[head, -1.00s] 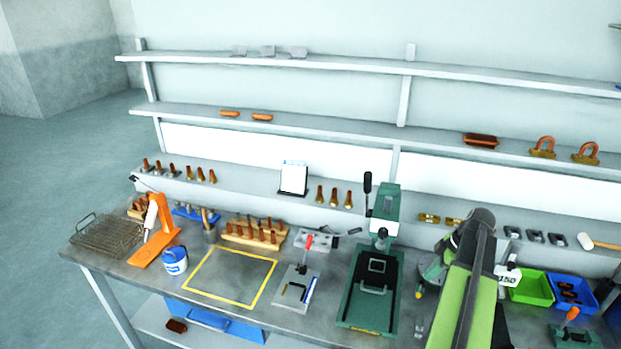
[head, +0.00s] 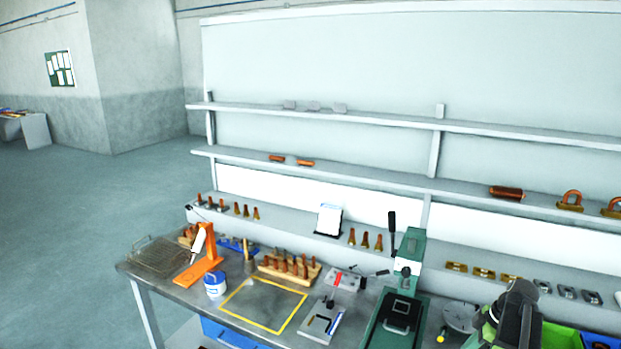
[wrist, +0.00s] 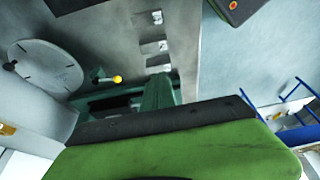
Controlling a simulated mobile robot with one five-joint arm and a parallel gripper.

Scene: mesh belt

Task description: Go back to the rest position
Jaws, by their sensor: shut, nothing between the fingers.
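My arm (head: 515,315) shows at the lower right of the head view, green with a dark joint at its top, in front of the bench. The fingertips of my gripper show in neither current view. In the wrist view, a large green part with a black edge fills the bottom; it looks like part of my own arm. Beyond it, the wrist view shows a pale round disc (wrist: 45,65), a yellow knob (wrist: 117,78) and grey bench surface. Nothing held by my gripper is visible.
The bench carries a green press (head: 405,295), an orange stand (head: 206,262), a white-blue tub (head: 215,284), a wooden rack (head: 290,268) and a yellow-outlined area (head: 262,305). Shelves (head: 380,172) run behind. Open floor (head: 80,240) lies to the left.

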